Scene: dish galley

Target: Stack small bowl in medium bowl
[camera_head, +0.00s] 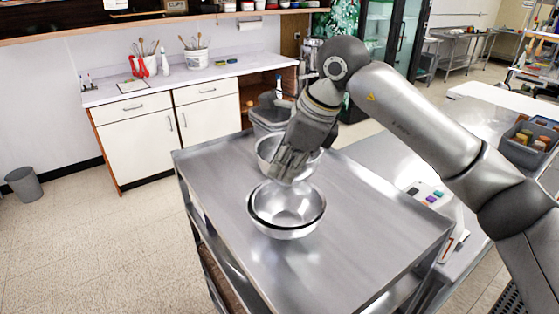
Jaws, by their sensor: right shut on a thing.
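A shiny metal small bowl (289,203) is at the middle of the steel cart top. A second rim, the medium bowl's (284,233), shows just below and around it, with a dark gap at the left. The small bowl sits in or just over the medium bowl; I cannot tell whether it rests on the bottom. My right gripper (287,176) comes down from behind and is shut on the small bowl's far rim. The fingertips partly hide that rim. My left gripper is not in view.
Another metal bowl (265,153) stands just behind, partly hidden by my right gripper. A grey bin (268,117) is beyond it. The cart top (350,220) is bare at the right and front. A counter with colored items (432,197) is at the right.

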